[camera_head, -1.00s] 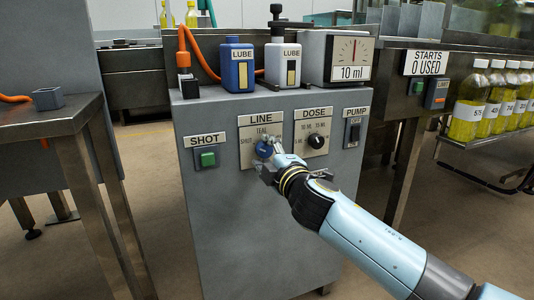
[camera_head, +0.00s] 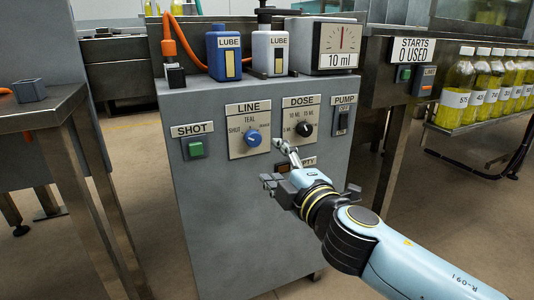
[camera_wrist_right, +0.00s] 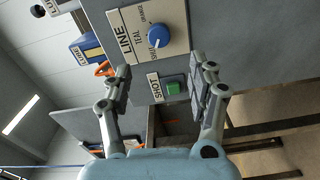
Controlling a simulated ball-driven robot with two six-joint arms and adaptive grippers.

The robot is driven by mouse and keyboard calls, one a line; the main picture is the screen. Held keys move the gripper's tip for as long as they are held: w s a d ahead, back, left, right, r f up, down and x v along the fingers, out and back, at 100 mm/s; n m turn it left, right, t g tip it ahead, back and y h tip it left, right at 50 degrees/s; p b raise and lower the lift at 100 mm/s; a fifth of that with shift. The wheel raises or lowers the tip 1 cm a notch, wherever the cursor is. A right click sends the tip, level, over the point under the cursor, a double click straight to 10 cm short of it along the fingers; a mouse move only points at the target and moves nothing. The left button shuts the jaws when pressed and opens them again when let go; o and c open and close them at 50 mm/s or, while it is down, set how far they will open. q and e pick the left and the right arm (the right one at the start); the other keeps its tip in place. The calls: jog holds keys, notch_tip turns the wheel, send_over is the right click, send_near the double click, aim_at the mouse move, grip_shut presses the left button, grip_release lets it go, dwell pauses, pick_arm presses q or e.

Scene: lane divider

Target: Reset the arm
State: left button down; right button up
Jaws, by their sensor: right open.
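My right gripper (camera_head: 279,166) is open and empty in front of the grey control cabinet (camera_head: 235,230), below and right of the blue LINE knob (camera_head: 253,139). The right wrist view shows its two spread fingers (camera_wrist_right: 163,90) with nothing between them held. The LINE knob (camera_wrist_right: 158,36) and the green SHOT button (camera_wrist_right: 173,88) lie beyond the fingers, apart from them. The black DOSE knob (camera_head: 304,129) is above the gripper in the head view. A small label below the DOSE panel is partly hidden by the fingers. My left gripper is not in view.
A blue LUBE bottle (camera_head: 225,54), a white LUBE bottle (camera_head: 270,53) and a 10 ml gauge (camera_head: 341,45) stand on the cabinet. A steel table (camera_head: 50,112) is at left. Yellow bottles (camera_head: 457,88) line a shelf at right. Floor is open right of the cabinet.

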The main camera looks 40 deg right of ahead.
jog(key=shift+s+a, duration=0.1)
jog(key=shift+s, duration=0.4)
jog(key=s+d+f+m+g, duration=0.1)
jog(key=s+f+m+g, duration=0.2)
jog(key=f, duration=0.8)
jog(key=s+d+f+m+g, duration=0.1)
jog(key=s+f+g, duration=0.3)
jog(key=f, duration=0.7)
jog(key=s+f+m+g+y, duration=0.1)
jog(key=s+f+m+g, duration=0.35)
jog(key=s+f, duration=1.05)
jog(key=s+a+f+m+g+y, duration=0.1)
jog(key=s+f+m+g, duration=0.15)
jog(key=s+f, duration=0.4)
jog(key=s+a+f+m+g+y, duration=0.1)
jog(key=s+f+g, duration=0.2)
jog(key=s, duration=0.6)
pick_arm(q)
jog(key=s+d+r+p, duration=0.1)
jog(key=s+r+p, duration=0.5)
jog(key=p, duration=0.6)
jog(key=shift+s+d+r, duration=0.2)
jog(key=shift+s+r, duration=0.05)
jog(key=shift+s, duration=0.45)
pick_arm(e)
jog(key=s+a+r, duration=0.2)
jog(key=s+r, duration=0.4)
jog(key=s, duration=0.2)
jog(key=shift+s+r+m, duration=0.35)
jog(key=shift+s+m, duration=0.05)
